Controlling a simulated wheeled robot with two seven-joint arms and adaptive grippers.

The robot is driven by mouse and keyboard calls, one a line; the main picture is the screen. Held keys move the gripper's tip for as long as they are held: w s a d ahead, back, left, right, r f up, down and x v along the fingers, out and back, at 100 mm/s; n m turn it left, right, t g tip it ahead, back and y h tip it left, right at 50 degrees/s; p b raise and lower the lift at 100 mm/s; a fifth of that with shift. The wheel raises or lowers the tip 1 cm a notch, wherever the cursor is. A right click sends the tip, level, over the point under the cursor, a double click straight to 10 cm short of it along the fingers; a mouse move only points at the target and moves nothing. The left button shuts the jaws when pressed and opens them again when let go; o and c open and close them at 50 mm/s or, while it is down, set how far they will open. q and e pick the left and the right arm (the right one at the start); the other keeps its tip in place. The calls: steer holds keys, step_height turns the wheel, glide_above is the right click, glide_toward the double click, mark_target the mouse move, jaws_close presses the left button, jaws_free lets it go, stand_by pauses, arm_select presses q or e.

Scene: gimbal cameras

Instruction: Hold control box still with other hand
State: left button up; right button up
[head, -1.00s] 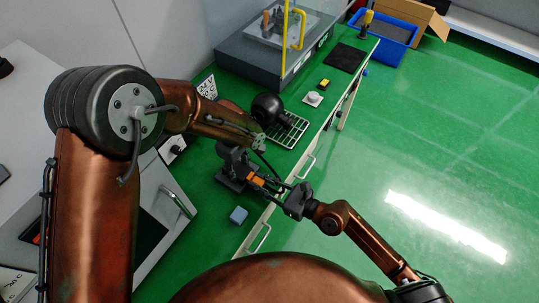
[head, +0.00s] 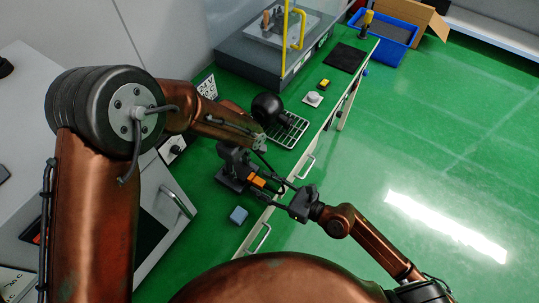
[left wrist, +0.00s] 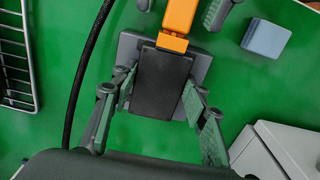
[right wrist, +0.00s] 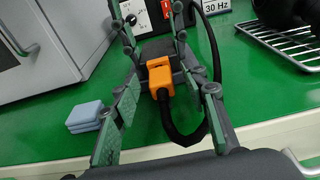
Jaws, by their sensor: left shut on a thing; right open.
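The dark control box (left wrist: 163,85) sits on a grey base plate (left wrist: 128,48) on the green bench. My left gripper (left wrist: 160,108) is shut on its two sides; it also shows in the head view (head: 238,163). An orange connector (right wrist: 160,76) sits at the box's end, with a thick black cable (right wrist: 172,130) looping from it. My right gripper (right wrist: 163,115) is open, its fingers on either side of the connector and cable, apart from them. In the head view the right gripper (head: 277,191) comes in from the bench's front edge.
A blue-grey block (right wrist: 85,117) lies on the bench near the grey cabinet (right wrist: 50,50). A wire rack (head: 288,131) with a black round object (head: 268,107) stands beyond the grippers. A yellow-topped button (head: 325,84) lies farther back.

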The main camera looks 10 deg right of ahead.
steer(key=v, duration=1)
arm_select(q)
steer(key=o, duration=1.2)
steer(key=shift+r, duration=0.1)
